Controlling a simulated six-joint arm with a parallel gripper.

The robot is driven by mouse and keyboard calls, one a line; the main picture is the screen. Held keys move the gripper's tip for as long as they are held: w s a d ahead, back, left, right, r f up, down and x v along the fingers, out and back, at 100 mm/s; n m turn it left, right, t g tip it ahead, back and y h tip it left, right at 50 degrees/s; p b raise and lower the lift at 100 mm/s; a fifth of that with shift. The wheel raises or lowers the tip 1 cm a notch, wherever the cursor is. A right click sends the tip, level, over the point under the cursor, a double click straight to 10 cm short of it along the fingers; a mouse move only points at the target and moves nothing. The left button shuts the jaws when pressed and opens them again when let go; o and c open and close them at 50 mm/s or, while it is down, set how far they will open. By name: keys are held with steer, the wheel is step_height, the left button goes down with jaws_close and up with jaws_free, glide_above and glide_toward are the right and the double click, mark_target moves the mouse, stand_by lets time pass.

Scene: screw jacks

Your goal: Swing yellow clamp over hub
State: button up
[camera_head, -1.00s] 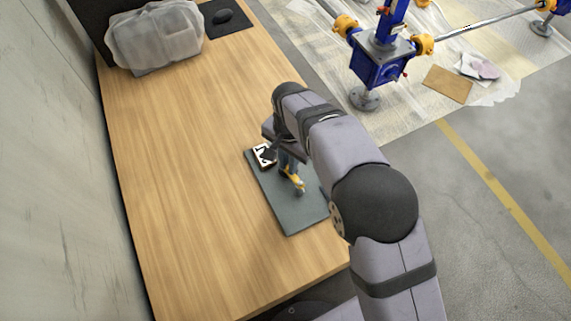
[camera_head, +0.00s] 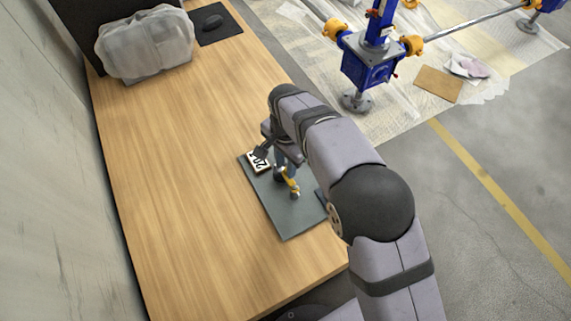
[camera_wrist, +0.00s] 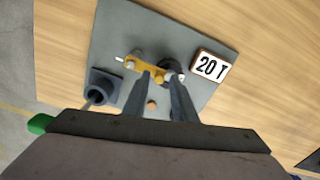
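The yellow clamp (camera_wrist: 142,68) lies over the grey-green board, running from a small metal post at its left end toward the dark round hub (camera_wrist: 172,66) in the wrist view. It also shows in the head view (camera_head: 291,181), partly hidden by my arm. My gripper (camera_wrist: 159,80) reaches in from below with its two fingers apart. The tips are at the clamp's right end, one on each side of a yellow part, close to the hub. I cannot tell whether they touch it. My right fingertip and a bright metal part partly cover the hub.
The board (camera_head: 289,225) rests on a wooden table (camera_head: 180,190). A dark square block with a round socket (camera_wrist: 98,93) is at the left. A wrapped bundle (camera_head: 146,42) is farther back; the table's left is clear.

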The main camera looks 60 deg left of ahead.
stand_by(0.3)
steer(key=shift+r+b, duration=0.95)
steer(key=shift+r, duration=2.7)
